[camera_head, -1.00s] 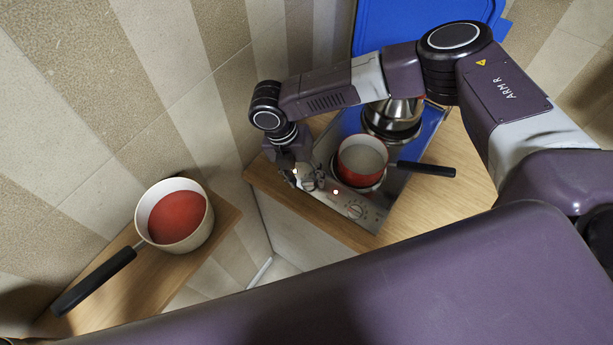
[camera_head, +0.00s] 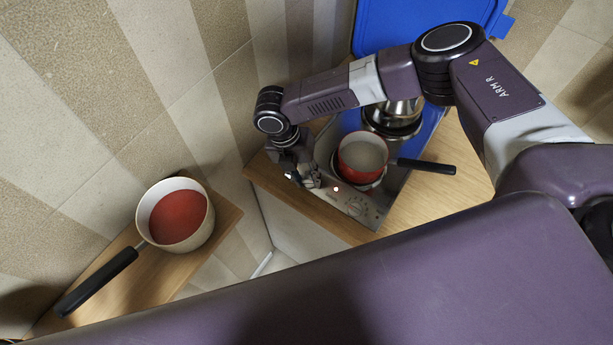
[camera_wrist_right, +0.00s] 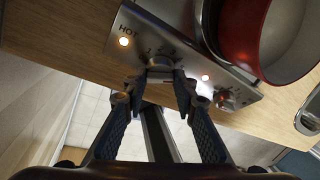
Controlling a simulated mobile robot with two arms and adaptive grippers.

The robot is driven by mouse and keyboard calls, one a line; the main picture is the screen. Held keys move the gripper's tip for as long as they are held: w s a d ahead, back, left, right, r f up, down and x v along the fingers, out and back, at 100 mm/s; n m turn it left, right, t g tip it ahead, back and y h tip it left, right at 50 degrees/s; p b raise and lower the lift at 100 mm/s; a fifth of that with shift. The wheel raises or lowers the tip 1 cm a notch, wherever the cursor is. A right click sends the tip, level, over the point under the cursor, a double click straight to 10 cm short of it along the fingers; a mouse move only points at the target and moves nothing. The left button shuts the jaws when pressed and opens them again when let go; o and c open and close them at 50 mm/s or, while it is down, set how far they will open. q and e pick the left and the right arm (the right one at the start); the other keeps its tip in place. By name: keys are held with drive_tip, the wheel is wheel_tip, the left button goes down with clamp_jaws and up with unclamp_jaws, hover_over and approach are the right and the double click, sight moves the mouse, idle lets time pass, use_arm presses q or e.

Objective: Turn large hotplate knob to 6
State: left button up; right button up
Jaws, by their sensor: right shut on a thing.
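The steel hob panel (camera_head: 375,213) lies along the front of the wooden counter. One round knob (camera_wrist_right: 160,64) sits between the fingers of my right gripper (camera_wrist_right: 157,88), which is shut on it; the gripper also shows in the head view (camera_head: 308,182), over the panel's left part. The second knob (camera_head: 356,206) is free, and it also shows in the wrist view (camera_wrist_right: 228,98). I cannot read the held knob's setting or tell for sure which hotplate it serves. A lit lamp (camera_wrist_right: 123,41) beside "HOT" and another lamp (camera_wrist_right: 205,78) glow. My left gripper is out of view.
A red saucepan (camera_head: 362,157) stands on the hob, its black handle reaching right. A steel pot (camera_head: 394,119) stands behind it. A blue lid (camera_head: 415,25) is raised at the back. A cream pan (camera_head: 180,215) sits on a separate wooden shelf at left.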

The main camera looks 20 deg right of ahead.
sight(307, 187)
drive_tip(key=shift+d+m+y, duration=0.1)
drive_tip(key=shift+m+y, duration=0.2)
drive_tip(key=shift+m, duration=0.4)
drive_tip(key=shift+s+m+t+y, duration=0.1)
drive_tip(key=shift+m+t+y, duration=0.4)
drive_tip(key=shift+m, duration=0.6)
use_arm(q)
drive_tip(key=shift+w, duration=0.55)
use_arm(e)
drive_tip(key=shift+d+m+t+y, duration=0.1)
drive_tip(key=shift+m+t+y, duration=0.2)
drive_tip(key=shift+m, duration=0.5)
drive_tip(key=shift+r, duration=0.1)
drive_tip(key=o, duration=1.1)
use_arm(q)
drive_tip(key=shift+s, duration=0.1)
use_arm(e)
drive_tip(key=shift+r, duration=0.1)
drive_tip(key=r, duration=1.1)
drive_tip(key=shift+s+a+r, duration=0.2)
drive_tip(key=shift+a+r, duration=0.1)
drive_tip(key=shift+r, duration=0.05)
